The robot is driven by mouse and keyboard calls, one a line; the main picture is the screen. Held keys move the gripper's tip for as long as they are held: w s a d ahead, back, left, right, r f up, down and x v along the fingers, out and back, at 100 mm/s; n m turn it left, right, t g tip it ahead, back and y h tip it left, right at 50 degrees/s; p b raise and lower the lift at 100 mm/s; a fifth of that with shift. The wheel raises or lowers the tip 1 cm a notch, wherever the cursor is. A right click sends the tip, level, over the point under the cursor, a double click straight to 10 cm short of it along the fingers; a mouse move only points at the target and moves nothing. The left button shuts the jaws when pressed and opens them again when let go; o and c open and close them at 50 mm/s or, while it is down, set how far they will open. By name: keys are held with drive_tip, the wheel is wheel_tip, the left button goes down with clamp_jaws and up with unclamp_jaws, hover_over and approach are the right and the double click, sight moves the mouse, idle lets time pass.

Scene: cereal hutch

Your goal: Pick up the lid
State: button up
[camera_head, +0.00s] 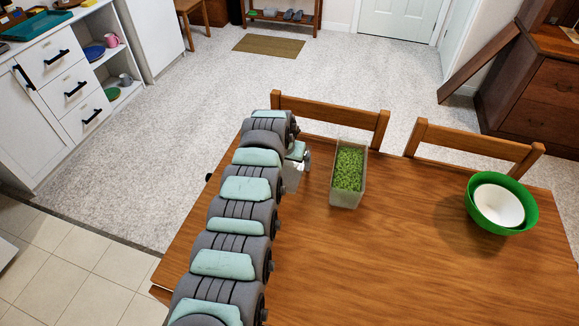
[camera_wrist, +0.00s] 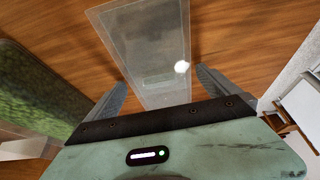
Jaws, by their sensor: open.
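The lid (camera_wrist: 140,38) is a clear, flat rectangular piece with a bright glare spot, lying over the wooden table in the wrist view. My gripper (camera_wrist: 161,80) is open, with one grey finger on each side of the lid's near part. Whether the fingers touch the lid I cannot tell. In the head view my gripper (camera_head: 300,163) is at the table's far left part, beside the clear container of green contents. The lid is mostly hidden by my arm there.
The clear container (camera_head: 348,196) with green contents stands close to the right of my gripper; its side shows in the wrist view (camera_wrist: 35,100). A green bowl with a white bowl (camera_head: 499,207) inside stands at the table's right. Two chairs (camera_head: 330,114) line the far edge. The table's middle is clear.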

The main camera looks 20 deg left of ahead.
drive_tip(key=shift+c, duration=0.3)
drive_tip(key=c, duration=1)
drive_tip(key=shift+c, duration=0.2)
